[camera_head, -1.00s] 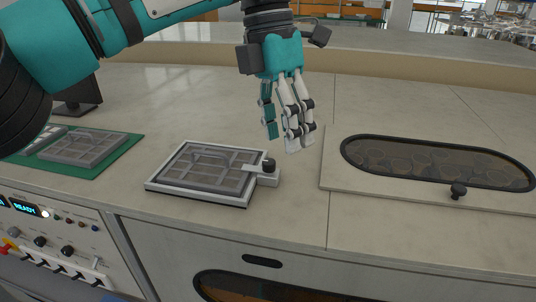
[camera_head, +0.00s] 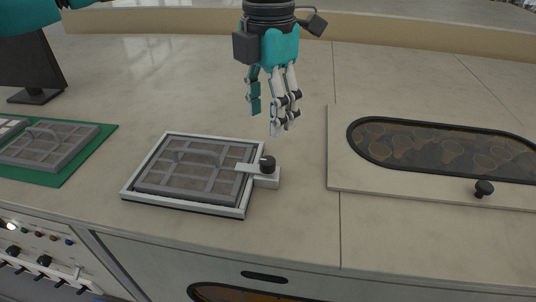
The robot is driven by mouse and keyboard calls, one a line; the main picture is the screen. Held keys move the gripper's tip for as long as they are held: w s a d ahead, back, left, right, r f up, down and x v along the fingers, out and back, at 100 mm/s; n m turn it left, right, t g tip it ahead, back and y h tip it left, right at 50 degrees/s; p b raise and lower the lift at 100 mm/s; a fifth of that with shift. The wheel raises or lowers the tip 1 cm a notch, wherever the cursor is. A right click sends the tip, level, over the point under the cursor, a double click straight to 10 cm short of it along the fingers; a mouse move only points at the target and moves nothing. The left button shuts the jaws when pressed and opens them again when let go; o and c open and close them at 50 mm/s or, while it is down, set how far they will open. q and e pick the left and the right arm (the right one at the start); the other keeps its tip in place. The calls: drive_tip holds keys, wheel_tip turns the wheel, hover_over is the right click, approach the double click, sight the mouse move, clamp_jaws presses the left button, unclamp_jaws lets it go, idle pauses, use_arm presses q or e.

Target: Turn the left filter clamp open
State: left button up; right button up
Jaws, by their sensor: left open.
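The filter clamp (camera_head: 267,166) is a black knob with a flat light metal arm, on a small block at the right side of a framed filter. The arm points left and lies over the edge of the grey filter (camera_head: 185,172), which has a handle and sits in a white frame (camera_head: 150,203). My left gripper (camera_head: 268,124) hangs fingers down above and just behind the clamp. It is open and empty, apart from the knob.
A spare filter (camera_head: 50,145) lies on a green mat (camera_head: 100,138) at the left. An oval dark window with a black knob (camera_head: 484,187) is set in a panel at the right. A control panel (camera_head: 40,250) is at lower left.

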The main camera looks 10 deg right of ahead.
sight(268, 159)
use_arm(q)
drive_tip(key=f+p, duration=0.1)
drive_tip(key=f, duration=0.3)
drive_tip(key=f+p, duration=0.1)
drive_tip(key=f, duration=0.4)
drive_tip(key=shift+w+f, duration=0.2)
drive_tip(key=shift+f, duration=0.65)
drive_tip(key=c, duration=0.6)
clamp_jaws()
use_arm(e)
drive_tip(key=shift+w+d+r, duration=0.1)
drive_tip(key=shift+w+r, duration=1.1)
drive_tip(key=shift+r, duration=0.05)
